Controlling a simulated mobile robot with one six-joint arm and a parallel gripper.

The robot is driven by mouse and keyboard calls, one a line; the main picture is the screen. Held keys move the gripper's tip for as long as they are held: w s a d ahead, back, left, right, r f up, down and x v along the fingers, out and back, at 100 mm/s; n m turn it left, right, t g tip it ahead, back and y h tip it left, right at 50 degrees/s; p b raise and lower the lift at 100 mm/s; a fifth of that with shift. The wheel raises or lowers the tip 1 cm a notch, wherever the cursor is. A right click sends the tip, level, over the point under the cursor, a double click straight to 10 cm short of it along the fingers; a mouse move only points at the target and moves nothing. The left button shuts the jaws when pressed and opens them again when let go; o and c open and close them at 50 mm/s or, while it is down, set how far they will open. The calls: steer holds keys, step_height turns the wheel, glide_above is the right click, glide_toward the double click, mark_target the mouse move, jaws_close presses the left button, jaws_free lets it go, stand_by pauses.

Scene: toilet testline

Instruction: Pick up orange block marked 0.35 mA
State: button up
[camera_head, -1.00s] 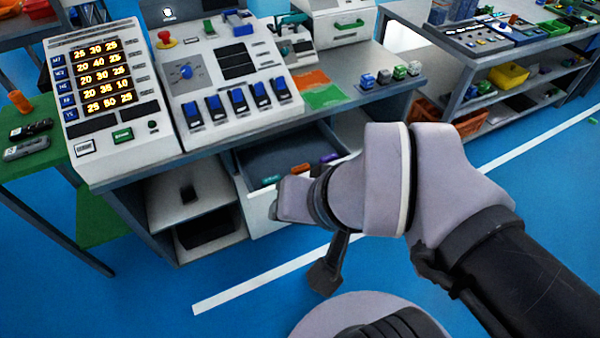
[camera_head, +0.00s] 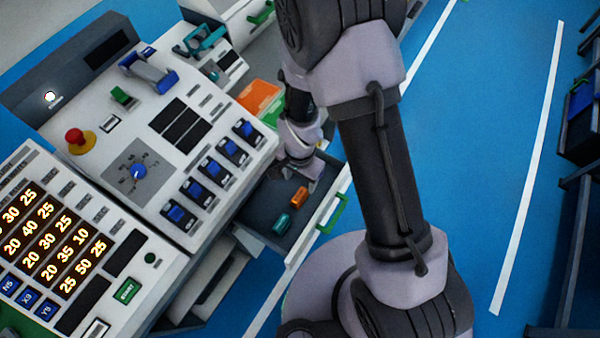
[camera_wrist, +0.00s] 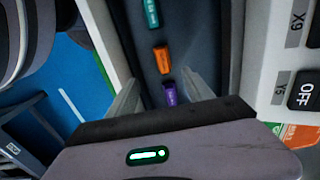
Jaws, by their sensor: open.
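The orange block (camera_head: 299,196) lies in the open drawer (camera_head: 262,207) below the test bench. It also shows in the wrist view (camera_wrist: 161,59), between a teal block (camera_wrist: 152,14) and a purple block (camera_wrist: 170,93). Its marking is too small to read. My gripper (camera_wrist: 160,80) is open and empty over the drawer, its fingers on either side of the purple block in the picture. The orange block appears just beyond the fingertips. In the head view my wrist is above the drawer and hides the purple block. The teal block (camera_head: 282,222) shows nearer the front.
The drawer's white front with a green handle (camera_head: 331,214) stands out from the bench. The bench console (camera_head: 150,150) with blue switches rises beside the drawer. An orange and green mat (camera_head: 260,98) lies on the bench.

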mark_target(299, 194)
step_height(299, 194, down, 9)
steer(key=b, duration=0.2)
steer(key=shift+d+r+b, duration=0.1)
steer(key=shift+b, duration=0.25)
steer(key=f+b, duration=0.1)
steer(key=f, duration=0.1)
steer(key=f+b, duration=0.1)
steer(key=w+f+b, duration=0.1)
steer(key=f, duration=0.1)
steer(key=shift+f, duration=0.35)
steer(key=shift+s+r, duration=0.1)
steer(key=shift+r, duration=0.1)
steer(key=shift+c, duration=0.2)
jaws_close()
